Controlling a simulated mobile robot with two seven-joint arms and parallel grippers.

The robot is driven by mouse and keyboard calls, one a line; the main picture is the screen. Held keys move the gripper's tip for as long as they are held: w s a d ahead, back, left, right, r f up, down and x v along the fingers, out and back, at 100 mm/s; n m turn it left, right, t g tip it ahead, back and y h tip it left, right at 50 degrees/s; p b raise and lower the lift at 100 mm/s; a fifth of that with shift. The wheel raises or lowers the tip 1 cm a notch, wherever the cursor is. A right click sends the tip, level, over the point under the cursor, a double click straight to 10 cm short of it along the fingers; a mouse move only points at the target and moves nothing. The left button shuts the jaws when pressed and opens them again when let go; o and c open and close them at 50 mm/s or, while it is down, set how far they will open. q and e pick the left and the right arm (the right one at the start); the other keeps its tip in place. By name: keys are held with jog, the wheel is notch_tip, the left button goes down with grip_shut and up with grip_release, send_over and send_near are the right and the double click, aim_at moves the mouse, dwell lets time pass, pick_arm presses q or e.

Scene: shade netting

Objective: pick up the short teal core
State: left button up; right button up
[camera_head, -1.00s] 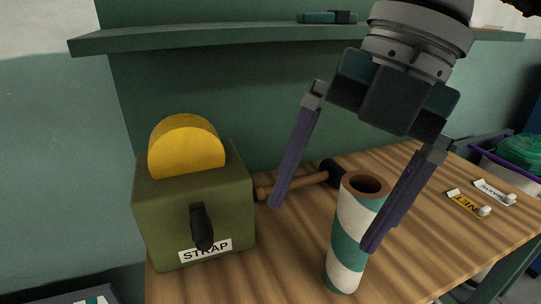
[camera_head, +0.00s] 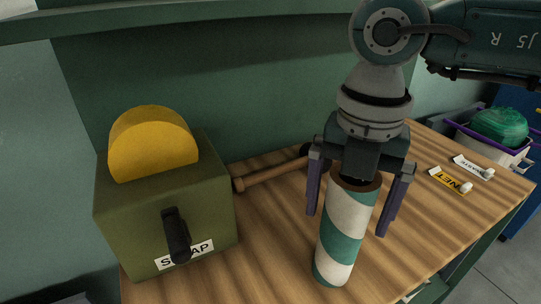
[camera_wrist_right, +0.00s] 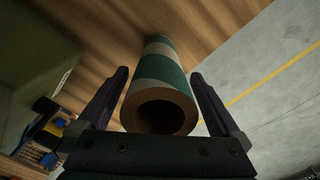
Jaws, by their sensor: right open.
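The short teal core (camera_head: 342,240) is a teal and white striped tube with a brown hollow end. It stands upright on the wooden table in the head view. My right gripper (camera_head: 347,220) is open and points down, with one purple finger on each side of the core's upper part. In the right wrist view the core (camera_wrist_right: 163,85) lies between the two open fingers (camera_wrist_right: 163,95), its hollow end facing the camera. A gap shows on each side. My left gripper is not in view.
A wooden-handled mallet (camera_head: 270,172) lies behind. Tags marked NET (camera_head: 450,180) and WASTE (camera_head: 473,167) lie at right. A bin (camera_head: 490,150) holds green netting.

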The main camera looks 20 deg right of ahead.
jog(key=shift+f, duration=0.1)
jog(key=c, duration=1.5)
grip_shut()
